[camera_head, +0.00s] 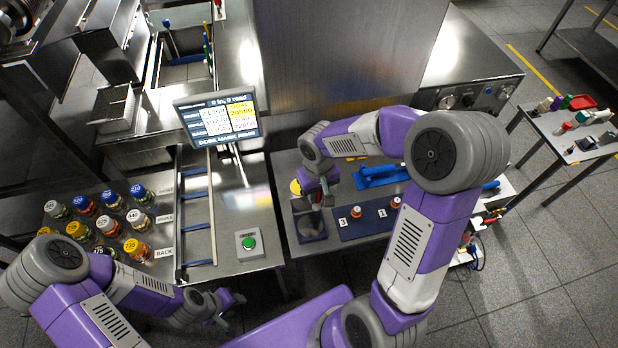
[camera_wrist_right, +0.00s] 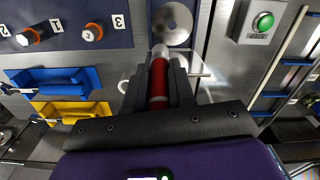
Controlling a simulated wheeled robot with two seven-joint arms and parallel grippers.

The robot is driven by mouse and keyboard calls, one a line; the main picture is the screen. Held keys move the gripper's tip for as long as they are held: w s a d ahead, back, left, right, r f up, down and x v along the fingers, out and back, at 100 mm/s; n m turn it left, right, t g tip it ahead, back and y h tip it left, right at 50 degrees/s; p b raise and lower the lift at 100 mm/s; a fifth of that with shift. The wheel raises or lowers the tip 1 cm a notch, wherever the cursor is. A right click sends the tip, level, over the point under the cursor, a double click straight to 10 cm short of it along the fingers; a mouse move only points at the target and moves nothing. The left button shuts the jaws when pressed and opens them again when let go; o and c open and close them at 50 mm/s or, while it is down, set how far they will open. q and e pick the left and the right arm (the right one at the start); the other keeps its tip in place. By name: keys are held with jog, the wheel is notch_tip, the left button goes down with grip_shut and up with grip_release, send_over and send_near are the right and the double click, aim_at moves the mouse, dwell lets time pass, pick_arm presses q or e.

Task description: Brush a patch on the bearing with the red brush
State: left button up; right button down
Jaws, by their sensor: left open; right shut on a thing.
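In the head view this tray (camera_head: 296,232) sits below my right gripper (camera_head: 325,199). My right gripper is shut on the red brush (camera_wrist_right: 158,80), seen between its fingers in the right wrist view. The brush tip points toward the bearing's near edge; I cannot tell whether it touches. In the head view the gripper mostly hides the brush. My left gripper (camera_head: 236,303) is open and empty, low at the front, away from the bench.
A blue mat (camera_head: 362,229) with numbered small items lies right of the tray. A blue holder (camera_head: 380,176) is behind it. A green-button box (camera_head: 249,244) stands to the left. Several lidded jars (camera_head: 138,248) fill the left bench. A monitor (camera_head: 218,118) stands behind.

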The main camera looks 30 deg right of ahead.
aim_at(318, 202)
jog(key=shift+s+r, duration=0.15)
jog(key=shift+s, duration=0.3)
jog(key=shift+f+b, duration=0.4)
pick_arm(q)
jog(key=shift+s+f+b, duration=0.15)
jog(key=shift+f+b, duration=0.95)
jog(key=shift+f, duration=0.15)
jog(key=shift+s+f+b, duration=0.1)
jog(key=shift+f+b, duration=0.95)
jog(key=shift+f, duration=0.15)
pick_arm(e)
jog(key=shift+w+f, duration=0.1)
jog(key=shift+f, duration=2.35)
pick_arm(q)
jog(key=shift+f+b, duration=0.8)
jog(key=shift+f, duration=0.05)
pick_arm(e)
jog(key=shift+f, duration=0.75)
jog(key=shift+a, duration=0.1)
pick_arm(q)
jog(key=shift+f, duration=0.2)
pick_arm(e)
jog(key=shift+w+a, duration=0.25)
jog(key=shift+a, duration=0.85)
jog(key=shift+a, duration=0.15)
